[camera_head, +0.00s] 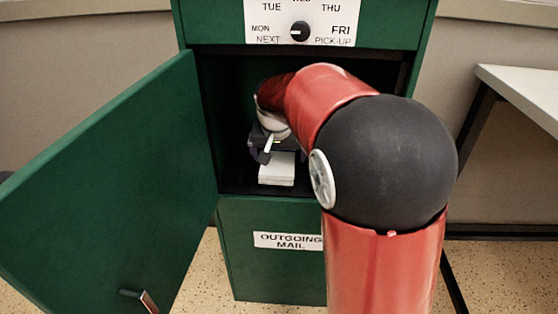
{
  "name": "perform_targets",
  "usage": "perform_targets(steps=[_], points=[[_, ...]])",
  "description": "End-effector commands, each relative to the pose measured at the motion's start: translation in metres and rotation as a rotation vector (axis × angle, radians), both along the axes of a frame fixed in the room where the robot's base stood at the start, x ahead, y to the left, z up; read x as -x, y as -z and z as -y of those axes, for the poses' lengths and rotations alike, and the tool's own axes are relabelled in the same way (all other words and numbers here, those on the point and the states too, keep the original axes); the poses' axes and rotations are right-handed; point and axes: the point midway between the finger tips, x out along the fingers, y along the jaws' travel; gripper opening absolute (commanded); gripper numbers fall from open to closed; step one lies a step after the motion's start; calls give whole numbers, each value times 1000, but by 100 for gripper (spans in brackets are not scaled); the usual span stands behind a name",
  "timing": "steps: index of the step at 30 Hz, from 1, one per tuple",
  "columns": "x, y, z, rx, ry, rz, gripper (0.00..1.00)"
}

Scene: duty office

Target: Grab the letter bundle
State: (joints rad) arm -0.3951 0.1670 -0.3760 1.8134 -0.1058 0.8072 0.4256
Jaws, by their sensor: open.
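A small white stack, which looks like the letter bundle (277,174), lies on the floor of the green cabinet's open compartment (231,177). My gripper (262,157) is inside the compartment, just above and at the back left of the bundle. Its jaws are open. My red and black arm reaches in from the right and hides the right part of the compartment. I cannot tell whether a finger touches the bundle, and the bundle's back end is hidden by the gripper.
The green cabinet door (115,190) stands swung open to the left, with a handle (140,300) at its lower edge. A dial (300,31) with weekday labels is above the opening. An "Outgoing mail" label (285,241) is below it. A white table (520,95) stands at the right.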

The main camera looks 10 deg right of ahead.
Motion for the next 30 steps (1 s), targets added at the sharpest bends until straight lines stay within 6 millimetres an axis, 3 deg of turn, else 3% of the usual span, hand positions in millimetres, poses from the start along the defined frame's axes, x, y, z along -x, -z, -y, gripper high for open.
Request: perform_targets(steps=[5, 15, 24, 30], points=[[0, 0, 0, 0, 0, 0, 97], [0, 0, 0, 0, 0, 0, 53], [0, -3, 0, 0, 0, 1, 52], [0, -18, 0, 0, 1, 3, 52]])
